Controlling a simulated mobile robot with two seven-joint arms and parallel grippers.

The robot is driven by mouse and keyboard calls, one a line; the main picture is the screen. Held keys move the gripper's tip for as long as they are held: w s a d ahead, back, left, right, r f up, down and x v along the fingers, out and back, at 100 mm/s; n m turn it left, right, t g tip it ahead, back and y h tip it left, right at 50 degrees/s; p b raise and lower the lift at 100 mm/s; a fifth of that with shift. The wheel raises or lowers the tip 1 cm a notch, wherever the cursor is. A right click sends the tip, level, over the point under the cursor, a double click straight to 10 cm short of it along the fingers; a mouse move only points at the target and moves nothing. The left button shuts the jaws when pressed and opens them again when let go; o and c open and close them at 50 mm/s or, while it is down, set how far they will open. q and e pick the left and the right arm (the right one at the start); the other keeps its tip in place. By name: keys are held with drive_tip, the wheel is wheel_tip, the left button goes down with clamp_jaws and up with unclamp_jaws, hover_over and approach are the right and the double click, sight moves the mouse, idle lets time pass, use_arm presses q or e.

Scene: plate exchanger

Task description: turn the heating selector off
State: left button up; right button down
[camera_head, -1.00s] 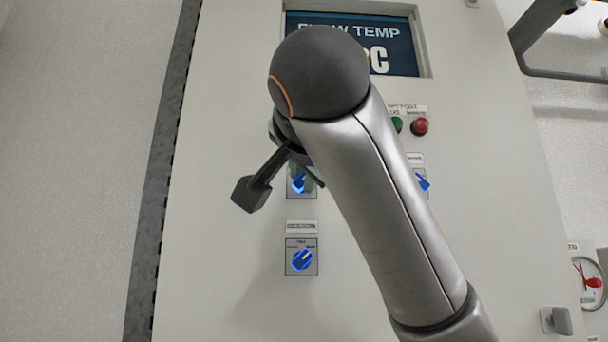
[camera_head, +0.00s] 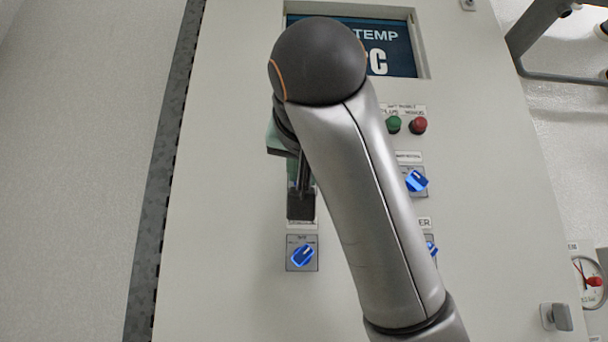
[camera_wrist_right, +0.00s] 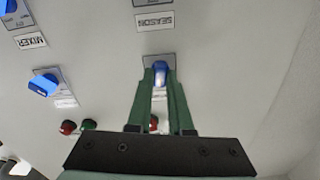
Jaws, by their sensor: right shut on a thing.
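My right arm comes in from the lower right in the head view and covers much of the panel. My right gripper (camera_wrist_right: 160,82) is shut on a blue selector knob (camera_wrist_right: 160,67) in the right wrist view, with one green finger on each side. That knob's label is mostly hidden behind the fingers, so I cannot read it. In the head view the hand hides this knob; it sits above the lower-left blue knob (camera_head: 302,256). My left gripper is not in view.
Green (camera_head: 393,124) and red (camera_head: 418,125) buttons lie under the temperature display (camera_head: 391,50). A SEASON label (camera_wrist_right: 154,21) shows upside down in the wrist view.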

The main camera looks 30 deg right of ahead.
drive_tip(key=shift+n, duration=1.1)
drive_tip(key=c, duration=0.8)
unclamp_jaws()
